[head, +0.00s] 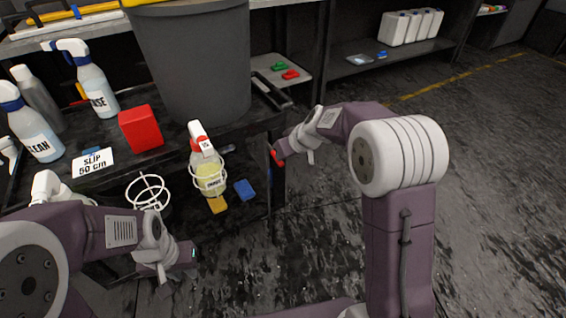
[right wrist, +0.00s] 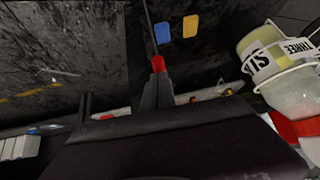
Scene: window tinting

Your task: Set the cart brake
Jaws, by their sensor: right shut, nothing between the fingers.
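The cart (head: 235,128) is dark, with a shelf of bottles and a grey bin on the left in the head view. A small red piece (head: 279,156), perhaps the brake handle, shows at its right end. My right gripper (head: 277,153) is right at it, shut and empty; I cannot tell whether they touch. In the right wrist view a red tip (right wrist: 158,65) shows at the end of the dark fingers (right wrist: 158,85), beside a thin dark bar. My left gripper (head: 191,254) hangs low in front of the cart; its jaws are too small to read.
A holder ring carries a yellowish spray bottle (head: 208,174) on the cart front, and an empty white ring holder (head: 148,191) is left of it. A yellow pad (head: 217,204) and a blue pad (head: 244,189) are below. Open dark floor (head: 490,200) lies right.

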